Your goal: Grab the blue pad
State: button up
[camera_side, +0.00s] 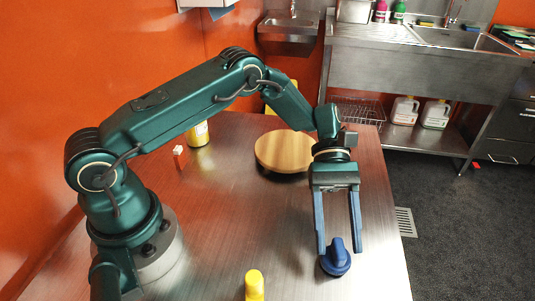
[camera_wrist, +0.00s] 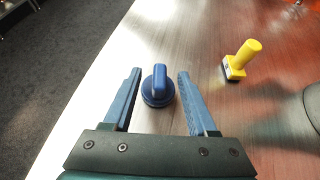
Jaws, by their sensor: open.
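The blue pad (camera_side: 335,262) is a round dark blue disc with an upright grip on top. It sits on the steel table near its right edge. It also shows in the wrist view (camera_wrist: 157,90), between the fingers and close to their tips. My gripper (camera_side: 338,252) points down over the pad with its two blue fingers spread on either side. The wrist view shows my gripper (camera_wrist: 157,74) open, with a gap between each finger and the pad. The gap looks a little wider on the right.
A yellow-handled tool (camera_wrist: 238,62) stands on the table, right of the fingers in the wrist view. A round wooden board (camera_side: 284,151), a yellow bottle (camera_side: 199,134) and a small red-and-white item (camera_side: 180,156) are farther back. The steel table (camera_side: 225,225) is clear between them.

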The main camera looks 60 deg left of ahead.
aim_at(340, 265)
jog(key=shift+x, duration=2.6)
grip_shut()
